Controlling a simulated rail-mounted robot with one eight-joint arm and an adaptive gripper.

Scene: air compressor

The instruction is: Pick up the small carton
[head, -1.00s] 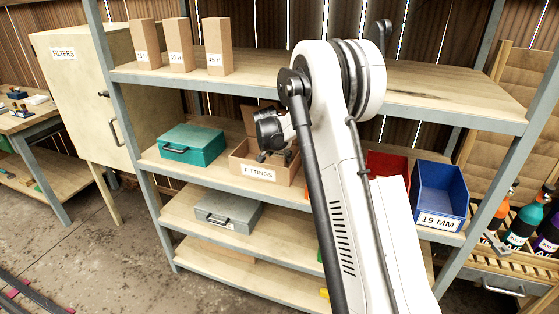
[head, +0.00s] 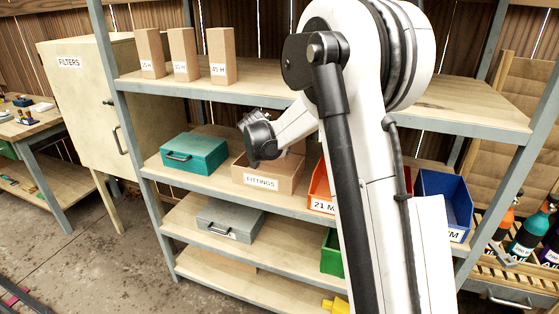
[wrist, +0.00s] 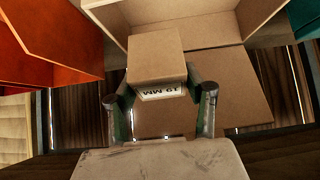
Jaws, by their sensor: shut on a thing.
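In the wrist view a small brown carton (wrist: 156,58) with a white label reading "19 MM", upside down, sits between the two fingers of my gripper (wrist: 158,88). The gripper is shut on it, one finger at each side. An open cardboard box (wrist: 225,28) lies behind the carton in that view. In the head view this is the FITTINGS box (head: 262,181) on the middle shelf. The dark end of my arm is just above it, and the carton and fingertips cannot be made out there.
A teal case (head: 194,153) stands left of the FITTINGS box. An orange bin (head: 320,190) stands close on its right, and a blue bin (head: 445,195) farther right. The upper shelf (head: 275,95) is above, with several tall cartons at its left.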

